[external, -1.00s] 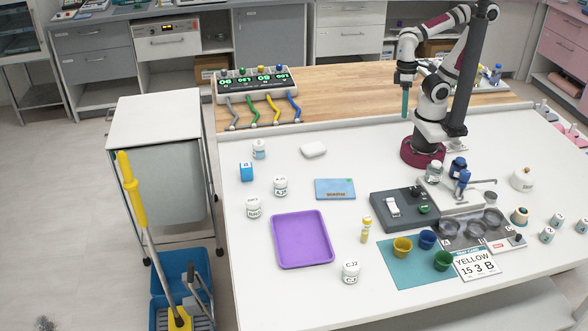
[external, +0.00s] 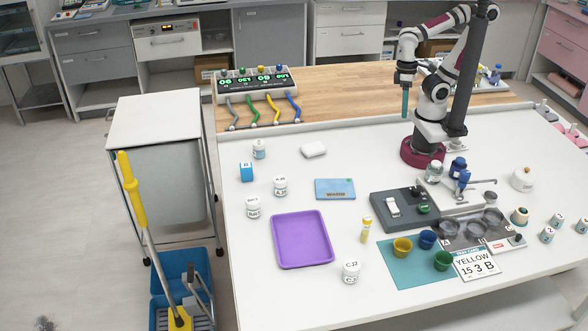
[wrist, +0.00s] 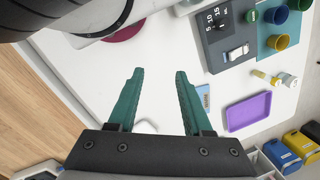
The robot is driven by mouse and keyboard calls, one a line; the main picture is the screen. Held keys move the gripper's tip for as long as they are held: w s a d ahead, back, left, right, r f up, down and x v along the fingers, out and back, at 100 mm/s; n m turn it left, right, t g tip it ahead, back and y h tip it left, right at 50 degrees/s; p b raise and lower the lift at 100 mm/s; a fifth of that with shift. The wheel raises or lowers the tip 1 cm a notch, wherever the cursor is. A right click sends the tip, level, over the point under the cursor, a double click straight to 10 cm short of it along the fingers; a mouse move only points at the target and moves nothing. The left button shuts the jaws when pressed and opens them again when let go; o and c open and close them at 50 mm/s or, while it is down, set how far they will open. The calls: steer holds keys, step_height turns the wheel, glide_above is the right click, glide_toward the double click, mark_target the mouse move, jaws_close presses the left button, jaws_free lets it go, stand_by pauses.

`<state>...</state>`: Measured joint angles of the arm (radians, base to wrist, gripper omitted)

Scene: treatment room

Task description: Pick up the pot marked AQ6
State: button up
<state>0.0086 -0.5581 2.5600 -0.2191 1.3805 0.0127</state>
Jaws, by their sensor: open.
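Several white lidded pots stand upright on the white table in the external view. One front pot (external: 351,272) reads CJ2. Another pot (external: 253,209) stands left of the purple tray, one pot (external: 280,187) behind it, and one bluish-white pot (external: 259,149) farther back. Their small labels are too blurred for me to read AQ6 on any. My gripper (external: 405,103) points down at the back of the table, well away from these pots. In the wrist view my gripper (wrist: 157,74) has its two teal fingers apart with nothing between them.
The table's back middle is clear.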

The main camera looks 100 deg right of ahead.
stand_by(0.4)
steer(key=o, duration=0.7)
steer(key=w+d+f+n+g+h, duration=0.1)
steer(key=w+d+f+n+h, duration=0.1)
steer(key=w+d+n+h, duration=0.9)
steer(key=n+t+h, duration=0.1)
steer(key=n+t, duration=0.9)
steer(key=n, duration=1)
glide_toward(263, 146)
steer(key=x, duration=1.2)
steer(key=shift+d+f, duration=0.1)
steer(key=shift+d, duration=0.15)
